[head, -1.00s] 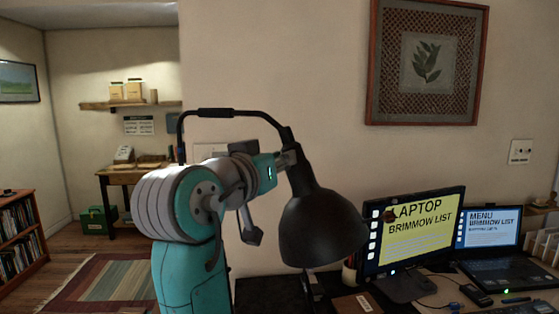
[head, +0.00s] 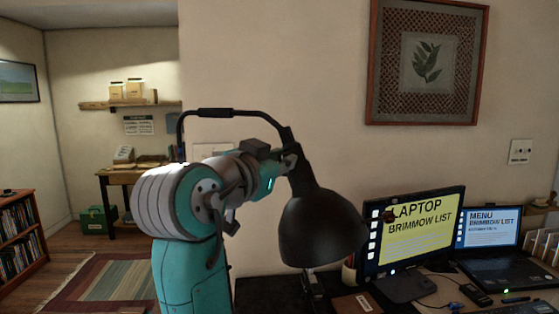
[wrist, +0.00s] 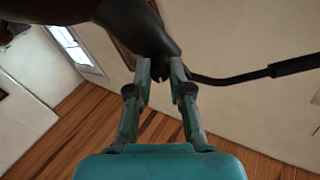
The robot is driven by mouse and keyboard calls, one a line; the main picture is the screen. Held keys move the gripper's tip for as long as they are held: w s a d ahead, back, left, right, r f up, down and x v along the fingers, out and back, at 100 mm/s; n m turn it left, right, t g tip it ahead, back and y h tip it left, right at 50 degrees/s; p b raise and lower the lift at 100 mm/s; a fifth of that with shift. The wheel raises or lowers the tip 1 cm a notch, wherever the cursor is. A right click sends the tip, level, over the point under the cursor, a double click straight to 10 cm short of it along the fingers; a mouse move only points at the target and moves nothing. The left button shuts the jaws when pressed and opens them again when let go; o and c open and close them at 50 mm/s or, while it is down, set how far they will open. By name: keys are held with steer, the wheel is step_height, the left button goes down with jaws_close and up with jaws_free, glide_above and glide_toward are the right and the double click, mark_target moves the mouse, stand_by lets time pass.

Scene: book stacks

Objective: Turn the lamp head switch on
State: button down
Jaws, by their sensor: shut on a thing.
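The black desk lamp's head (head: 322,228) hangs at the middle of the head view, its shade tilted down and to the right. No light shows from it. My gripper (head: 288,160) is at the narrow top of the lamp head, coming from the left. In the wrist view the two fingers of my gripper (wrist: 160,70) are closed in on a small dark part at the lamp head's narrow end, which I take for the switch (wrist: 160,74). The fingers hide much of it. The lamp head also shows in the wrist view (wrist: 137,25).
The lamp's thin black arm (head: 228,112) arches over my wrist. A monitor (head: 415,232) and a laptop (head: 490,245) stand on the desk to the right, close to the shade. A framed picture (head: 425,62) hangs on the wall behind.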

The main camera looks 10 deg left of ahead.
steer(key=m, duration=0.6)
steer(key=shift+r, duration=0.1)
steer(key=m, duration=0.6)
steer(key=shift+d, duration=0.1)
steer(key=shift+m, duration=0.4)
steer(key=c, duration=1.1)
jaws_free()
steer(key=shift+o, duration=0.2)
steer(key=shift+s, duration=0.1)
steer(key=v, duration=1.1)
steer(key=shift+s, duration=0.45)
